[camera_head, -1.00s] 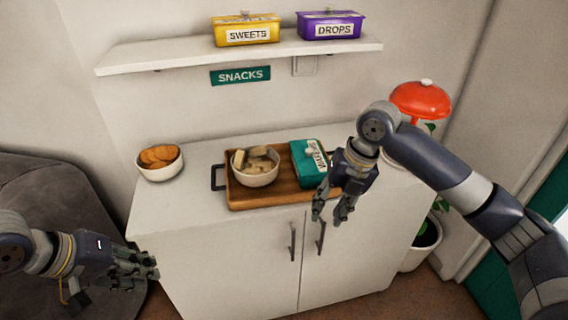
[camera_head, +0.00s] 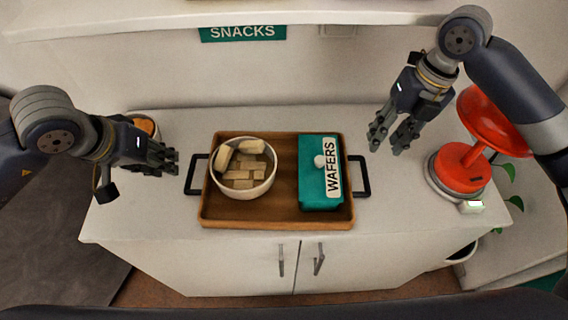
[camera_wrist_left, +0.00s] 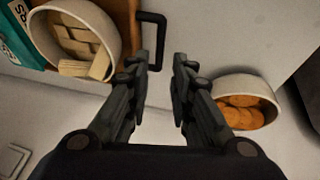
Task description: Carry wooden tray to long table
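The wooden tray (camera_head: 280,217) lies on the white cabinet top and has a dark handle at each end. On it are a white bowl of wafers (camera_head: 243,169) and a teal box labelled WAFERS (camera_head: 313,180). My left gripper (camera_head: 176,160) is open and empty, just left of the tray's left handle (camera_head: 194,174). My right gripper (camera_head: 388,146) is open and empty, above and right of the right handle (camera_head: 361,175). No long table is in view.
The white cabinet (camera_head: 220,262) has two doors with handles. A bowl of orange biscuits (camera_wrist_left: 247,100) stands left of the tray, partly hidden by my left gripper in the head view. A shelf (camera_head: 200,17) runs above.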

